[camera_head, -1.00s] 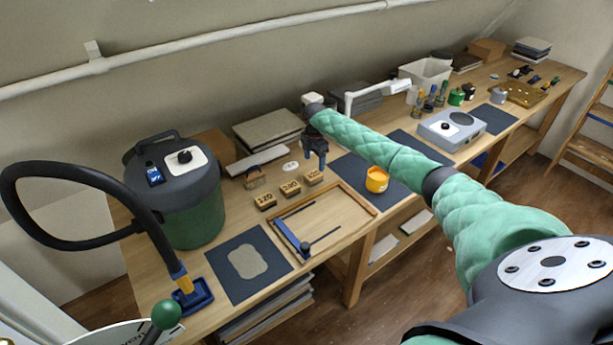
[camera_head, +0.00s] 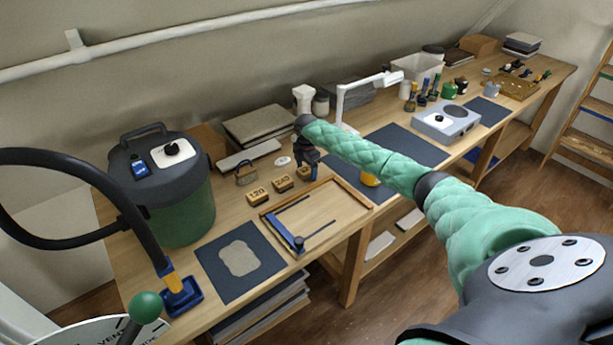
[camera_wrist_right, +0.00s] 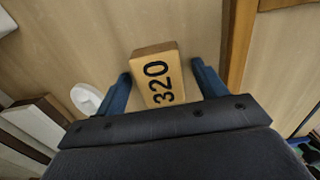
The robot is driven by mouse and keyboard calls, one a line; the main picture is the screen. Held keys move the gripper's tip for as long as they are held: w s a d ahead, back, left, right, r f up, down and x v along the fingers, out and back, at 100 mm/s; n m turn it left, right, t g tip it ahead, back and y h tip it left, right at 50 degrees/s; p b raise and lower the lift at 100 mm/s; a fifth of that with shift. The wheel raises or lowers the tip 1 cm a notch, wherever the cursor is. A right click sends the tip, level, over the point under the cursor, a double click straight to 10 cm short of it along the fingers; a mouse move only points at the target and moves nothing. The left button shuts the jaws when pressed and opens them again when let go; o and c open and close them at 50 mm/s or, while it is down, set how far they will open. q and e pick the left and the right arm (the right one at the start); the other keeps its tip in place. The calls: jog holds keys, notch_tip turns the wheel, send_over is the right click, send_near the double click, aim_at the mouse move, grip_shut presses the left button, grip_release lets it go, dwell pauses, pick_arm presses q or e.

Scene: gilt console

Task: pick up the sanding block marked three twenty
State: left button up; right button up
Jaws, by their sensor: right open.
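The sanding block marked 320 (camera_wrist_right: 157,88) is a small tan wooden block with black digits on top. In the right wrist view it lies on the wooden bench between the two blue fingers of my right gripper (camera_wrist_right: 160,72). The fingers are open, one on each side, with gaps showing. In the head view my right gripper (camera_head: 308,168) points down at the right end of the block row and mostly hides the 320 block. The blocks marked 120 (camera_head: 257,196) and 240 (camera_head: 282,183) sit to its left. My left gripper is out of view.
A block with a handle (camera_head: 246,174) and a white oval disc (camera_head: 282,161) lie behind.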

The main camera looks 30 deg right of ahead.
jog(key=shift+f, duration=0.1)
jog(key=c, duration=1.1)
